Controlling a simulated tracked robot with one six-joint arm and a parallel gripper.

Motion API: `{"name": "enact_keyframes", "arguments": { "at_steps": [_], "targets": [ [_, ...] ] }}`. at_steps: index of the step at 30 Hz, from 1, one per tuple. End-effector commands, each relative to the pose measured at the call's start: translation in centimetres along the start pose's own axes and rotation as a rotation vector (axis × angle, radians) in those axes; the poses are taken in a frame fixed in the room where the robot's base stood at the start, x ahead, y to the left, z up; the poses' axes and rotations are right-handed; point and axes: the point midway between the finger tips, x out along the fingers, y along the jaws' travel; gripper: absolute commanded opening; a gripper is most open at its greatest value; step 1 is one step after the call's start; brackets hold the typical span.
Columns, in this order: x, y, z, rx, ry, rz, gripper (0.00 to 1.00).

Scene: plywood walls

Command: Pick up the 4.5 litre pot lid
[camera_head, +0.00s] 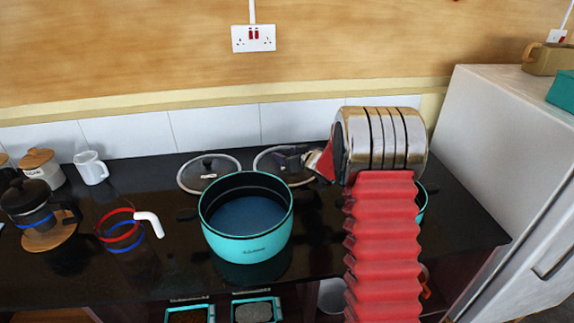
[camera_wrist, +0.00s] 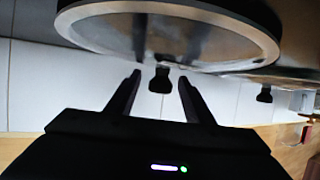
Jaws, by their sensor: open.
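Two round glass lids with steel rims and dark knobs lie on the black worktop behind the teal pot. I cannot read which is the 4.5 litre one. The right pot lid (camera_head: 264,165) is partly covered by my gripper (camera_head: 296,158). In the wrist view, which looks upside down, this near lid (camera_wrist: 88,18) fills the top, and its black knob (camera_wrist: 160,84) appears between the fingertips of my open gripper (camera_wrist: 160,78). Contact with the knob cannot be told. The left lid (camera_head: 190,177) is clear of my gripper.
The teal pot (camera_head: 248,253) stands in front of the lids. A white-handled jug (camera_head: 122,232), a cafetiere (camera_head: 28,203) and a white mug (camera_head: 91,168) stand left. Another teal vessel (camera_head: 421,203) is partly hidden by my arm. The tiled wall (camera_head: 228,127) runs close behind; a white fridge (camera_head: 500,130) stands right.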

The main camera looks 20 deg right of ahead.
Motion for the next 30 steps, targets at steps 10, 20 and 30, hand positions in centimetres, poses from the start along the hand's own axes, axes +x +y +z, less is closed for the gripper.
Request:
{"name": "enact_keyframes", "arguments": {
  "at_steps": [10, 20, 30],
  "targets": [
    [-0.02, -0.01, 0.00, 0.000, 0.000, 0.000, 0.39],
    [-0.02, -0.02, 0.00, 0.000, 0.000, 0.000, 0.15],
    [-0.05, 0.07, 0.02, 0.000, 0.000, 0.001, 0.00]
  ]
}}
